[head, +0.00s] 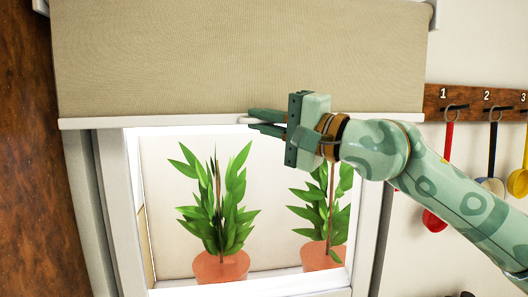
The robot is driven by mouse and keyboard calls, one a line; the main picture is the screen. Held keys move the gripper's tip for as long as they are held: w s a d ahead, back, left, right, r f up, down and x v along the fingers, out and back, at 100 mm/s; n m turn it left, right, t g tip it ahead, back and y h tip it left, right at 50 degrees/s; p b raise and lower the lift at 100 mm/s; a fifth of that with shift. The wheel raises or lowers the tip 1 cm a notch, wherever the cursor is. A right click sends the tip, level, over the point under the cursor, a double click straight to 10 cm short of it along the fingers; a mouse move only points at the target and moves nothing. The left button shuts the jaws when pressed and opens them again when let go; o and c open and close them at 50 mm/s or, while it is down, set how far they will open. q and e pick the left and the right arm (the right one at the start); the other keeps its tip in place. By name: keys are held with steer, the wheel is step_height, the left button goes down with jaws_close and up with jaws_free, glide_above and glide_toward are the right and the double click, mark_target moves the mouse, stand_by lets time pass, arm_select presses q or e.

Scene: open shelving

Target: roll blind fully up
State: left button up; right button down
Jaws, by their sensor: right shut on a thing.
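The beige blind (235,55) hangs over the top part of the window in the head view, its roller brackets at the upper corners. A white bottom bar (160,121) runs along its lower edge. My right gripper (250,122) is at the middle of this bar, reaching in from the right. Its two green fingers are shut on the bar, at what seems to be a small white tab there. The fingers hide part of the bar. The window below the bar is uncovered. My left gripper is not in view.
Two potted plants (221,265) stand behind the window opening. A wooden rack (470,101) with numbered hooks holds several coloured ladles on the right wall. A brown wooden panel (30,170) stands close on the left.

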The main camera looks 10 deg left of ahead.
steer(key=p, duration=0.6)
glide_toward(238, 35)
steer(key=x, duration=0.4)
steer(key=shift+a+f, duration=0.1)
steer(key=shift+a, duration=0.15)
steer(key=shift+r, duration=0.3)
steer(key=shift+d+r, duration=0.1)
steer(key=c, duration=1.5)
jaws_free()
steer(key=shift+f, duration=0.2)
